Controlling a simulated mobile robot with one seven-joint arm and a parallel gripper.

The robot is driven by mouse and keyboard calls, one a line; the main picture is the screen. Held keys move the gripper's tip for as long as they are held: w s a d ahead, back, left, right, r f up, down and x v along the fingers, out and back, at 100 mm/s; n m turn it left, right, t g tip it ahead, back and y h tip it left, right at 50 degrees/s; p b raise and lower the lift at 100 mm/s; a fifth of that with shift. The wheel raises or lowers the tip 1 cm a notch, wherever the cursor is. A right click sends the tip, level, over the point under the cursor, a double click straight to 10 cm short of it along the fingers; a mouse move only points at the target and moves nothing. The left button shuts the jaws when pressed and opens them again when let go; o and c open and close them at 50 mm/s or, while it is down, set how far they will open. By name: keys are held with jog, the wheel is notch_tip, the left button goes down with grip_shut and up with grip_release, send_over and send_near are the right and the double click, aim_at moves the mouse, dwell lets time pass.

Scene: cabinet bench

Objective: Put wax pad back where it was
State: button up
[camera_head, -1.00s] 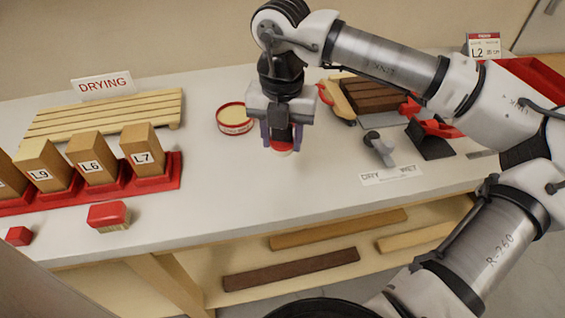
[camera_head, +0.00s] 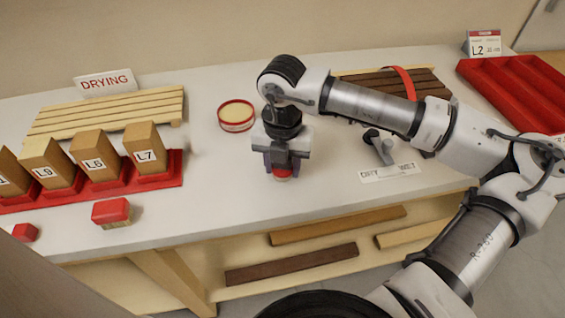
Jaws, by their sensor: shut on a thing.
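The bench top (camera_head: 215,205) is clear left of my gripper. A red-backed brush (camera_head: 111,212) and wooden blocks in a red rack (camera_head: 160,182) are at left. A slatted drying rack (camera_head: 110,112) stands behind them.

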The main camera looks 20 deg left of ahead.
jog(key=o, duration=0.9)
jog(key=shift+f, duration=0.1)
notch_tip(320, 180, up, 12)
jog(key=shift+r+b, duration=0.2)
jog(key=shift+b, duration=0.4)
